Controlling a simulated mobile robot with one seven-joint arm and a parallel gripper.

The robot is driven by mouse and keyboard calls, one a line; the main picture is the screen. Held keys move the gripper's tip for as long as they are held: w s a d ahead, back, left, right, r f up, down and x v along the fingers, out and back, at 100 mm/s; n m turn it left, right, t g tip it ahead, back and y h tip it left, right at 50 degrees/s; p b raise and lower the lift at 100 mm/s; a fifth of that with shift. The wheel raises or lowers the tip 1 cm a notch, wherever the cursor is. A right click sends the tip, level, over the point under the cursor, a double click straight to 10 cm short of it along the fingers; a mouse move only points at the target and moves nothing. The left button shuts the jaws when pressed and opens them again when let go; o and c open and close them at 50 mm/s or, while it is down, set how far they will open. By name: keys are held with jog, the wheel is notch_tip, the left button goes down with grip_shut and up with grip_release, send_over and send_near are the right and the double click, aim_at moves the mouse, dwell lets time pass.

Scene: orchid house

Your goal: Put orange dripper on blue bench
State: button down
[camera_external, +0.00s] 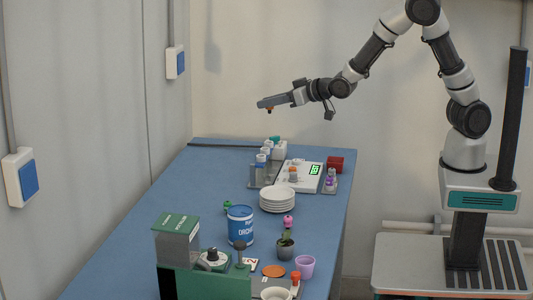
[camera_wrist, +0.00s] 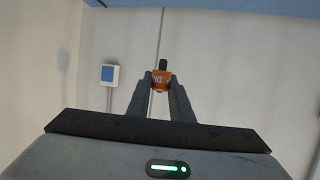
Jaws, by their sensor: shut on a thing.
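My gripper (camera_external: 265,104) is high above the far part of the blue bench (camera_external: 185,195), well clear of the surface. In the wrist view my gripper (camera_wrist: 161,80) is shut on the orange dripper (camera_wrist: 161,83), which has an orange body with dark marks and a black end pointing away from my palm. A blue strip that looks like the bench (camera_wrist: 240,7) crosses the top of the wrist view.
Stacked plates (camera_external: 277,205), a blue drum (camera_external: 240,227), a potted plant (camera_external: 286,250) and a purple cup (camera_external: 305,267) stand nearer. The bench's left side is clear.

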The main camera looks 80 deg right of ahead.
jog(key=s+a+r+n+y+p, duration=0.2)
jog(key=s+a+r+n+y, duration=0.15)
jog(key=a, duration=0.35)
jog(key=s+f, duration=0.3)
jog(key=f, duration=0.4)
jog(key=s+f, duration=0.4)
jog(key=f, duration=0.3)
jog(key=w+d+m+g+h+b, duration=0.3)
jog(key=w+d+m+h+b, duration=0.6)
jog(key=w+d, duration=0.7)
jog(key=shift+d+f+g+h+b, duration=0.15)
jog(key=shift+d+g+h+b, duration=0.25)
jog(key=shift+d+b, duration=0.85)
jog(key=shift+d+m+p, duration=0.25)
jog(key=shift+d+p, duration=0.15)
jog(key=shift+f+b, duration=1.05)
jog(key=shift+f, duration=3.75)
